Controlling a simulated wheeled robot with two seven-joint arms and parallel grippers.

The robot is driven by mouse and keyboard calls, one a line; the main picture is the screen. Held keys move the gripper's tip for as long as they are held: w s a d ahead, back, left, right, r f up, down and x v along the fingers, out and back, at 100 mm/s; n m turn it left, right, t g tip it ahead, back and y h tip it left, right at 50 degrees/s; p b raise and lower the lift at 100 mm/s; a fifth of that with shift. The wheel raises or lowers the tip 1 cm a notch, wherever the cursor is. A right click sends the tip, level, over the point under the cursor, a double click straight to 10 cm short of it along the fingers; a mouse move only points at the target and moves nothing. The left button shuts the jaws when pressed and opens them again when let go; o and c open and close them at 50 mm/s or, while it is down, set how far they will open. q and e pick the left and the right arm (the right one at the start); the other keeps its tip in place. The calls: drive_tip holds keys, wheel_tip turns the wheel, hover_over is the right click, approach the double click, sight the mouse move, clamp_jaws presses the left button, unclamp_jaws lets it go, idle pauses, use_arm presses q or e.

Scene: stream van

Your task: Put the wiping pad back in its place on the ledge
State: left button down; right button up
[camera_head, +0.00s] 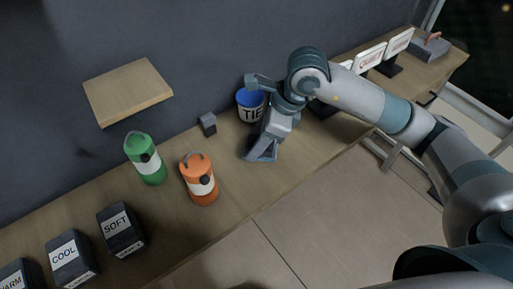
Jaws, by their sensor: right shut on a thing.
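My right gripper (261,154) reaches down from the right over the wooden bench, in front of the blue-rimmed tin. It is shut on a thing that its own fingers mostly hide. I take this for the wiping pad, but its outline cannot be made out, and no other pad is plain to see. A pale wooden ledge (128,92) juts from the dark wall at upper left, its top bare. The gripper is to the right of this ledge and lower in the picture. My left gripper is not in view.
On the bench (235,185) stand a green lantern-like canister (147,160), an orange one (200,182), a small grey block (208,124) and the tin (250,105). Dark boxes marked SOFT (121,229) and COOL (71,258) stand lower left. White signs (370,57) stand right, behind my arm.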

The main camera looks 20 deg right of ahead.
wheel_tip(320, 180, down, 3)
drive_tip(key=shift+r+p, duration=0.15)
drive_tip(key=shift+p, duration=0.6)
drive_tip(key=shift+f, duration=0.45)
drive_tip(key=shift+f, duration=0.15)
drive_tip(key=o, duration=0.9)
drive_tip(key=shift+o, duration=0.2)
